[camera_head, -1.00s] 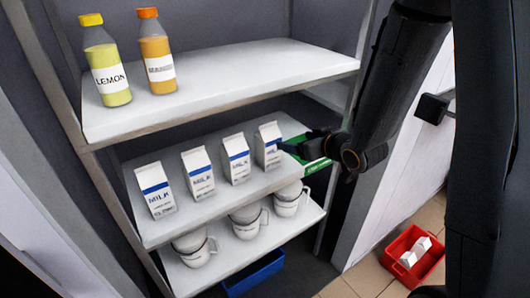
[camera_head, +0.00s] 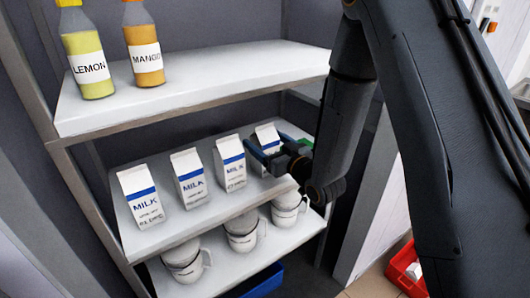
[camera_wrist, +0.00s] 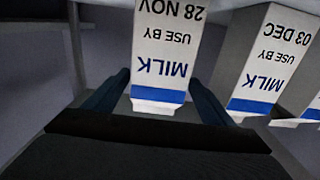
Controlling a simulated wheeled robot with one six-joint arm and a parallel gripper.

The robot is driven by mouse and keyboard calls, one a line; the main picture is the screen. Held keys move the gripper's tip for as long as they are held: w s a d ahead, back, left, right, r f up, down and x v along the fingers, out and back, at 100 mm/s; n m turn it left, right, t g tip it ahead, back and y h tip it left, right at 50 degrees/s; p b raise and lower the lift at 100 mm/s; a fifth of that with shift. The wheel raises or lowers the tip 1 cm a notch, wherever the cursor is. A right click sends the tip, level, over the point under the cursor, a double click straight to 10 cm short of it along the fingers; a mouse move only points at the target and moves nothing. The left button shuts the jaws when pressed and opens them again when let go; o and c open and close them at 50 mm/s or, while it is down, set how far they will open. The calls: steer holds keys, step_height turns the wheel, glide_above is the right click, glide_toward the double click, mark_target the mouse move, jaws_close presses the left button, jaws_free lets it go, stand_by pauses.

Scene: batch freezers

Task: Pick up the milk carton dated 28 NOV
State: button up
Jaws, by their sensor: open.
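The milk carton dated 28 NOV (camera_wrist: 165,45) is white with a blue band and appears upside down in the wrist view. My gripper (camera_wrist: 159,80) is open, with one finger on each side of this carton's near end; I cannot tell whether they touch it. In the head view, my gripper (camera_head: 258,156) is at the rightmost carton (camera_head: 267,136) on the middle shelf and partly hides it. That carton stands upright on the shelf.
A carton dated 03 DEC (camera_wrist: 270,60) stands close beside the dated one. More milk cartons (camera_head: 190,178) line the middle shelf (camera_head: 165,232). Lemon (camera_head: 88,60) and mango (camera_head: 143,50) bottles stand above; mugs (camera_head: 242,232) sit below. A red crate (camera_head: 405,270) is at lower right.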

steer(key=x, duration=0.2)
steer(key=p+x, duration=0.1)
steer(key=shift+w+a+r, duration=0.1)
steer(key=shift+w+r, duration=0.2)
steer(key=shift+w+a, duration=0.2)
steer(key=shift+w, duration=0.2)
jaws_close()
